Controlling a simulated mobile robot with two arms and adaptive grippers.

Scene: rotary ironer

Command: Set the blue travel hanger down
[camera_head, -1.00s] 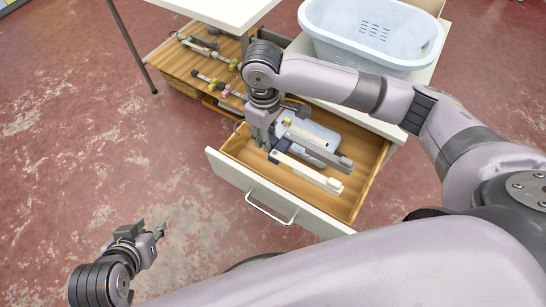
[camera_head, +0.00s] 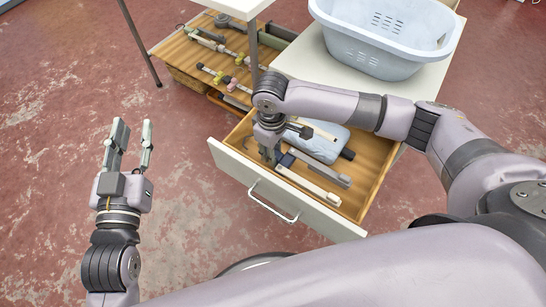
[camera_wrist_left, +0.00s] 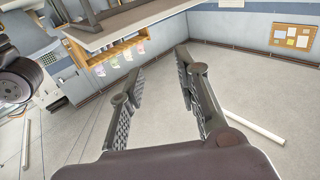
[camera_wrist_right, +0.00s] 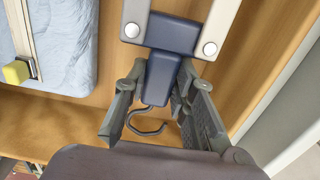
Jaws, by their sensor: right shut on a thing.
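The blue travel hanger has a dark blue hub (camera_wrist_right: 172,35) with two pale folding arms and a grey hook. In the head view its arms (camera_head: 318,189) point to the lower right, inside the open drawer (camera_head: 283,208). My right gripper (camera_head: 272,154) points down into the drawer, shut on the hanger's dark blue neck, which shows between the fingers (camera_wrist_right: 160,98) in the right wrist view. Whether the hanger touches the drawer floor I cannot tell. My left gripper (camera_head: 132,133) is open and empty over the floor at left; its parted fingers also show in the left wrist view (camera_wrist_left: 160,85).
A light blue folded item (camera_head: 322,145) lies in the drawer, with a yellow-clipped hanger on it in the right wrist view (camera_wrist_right: 15,72). A light blue basket (camera_head: 385,40) stands on the white top. Several clip hangers lie on the wooden shelf (camera_head: 185,60).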

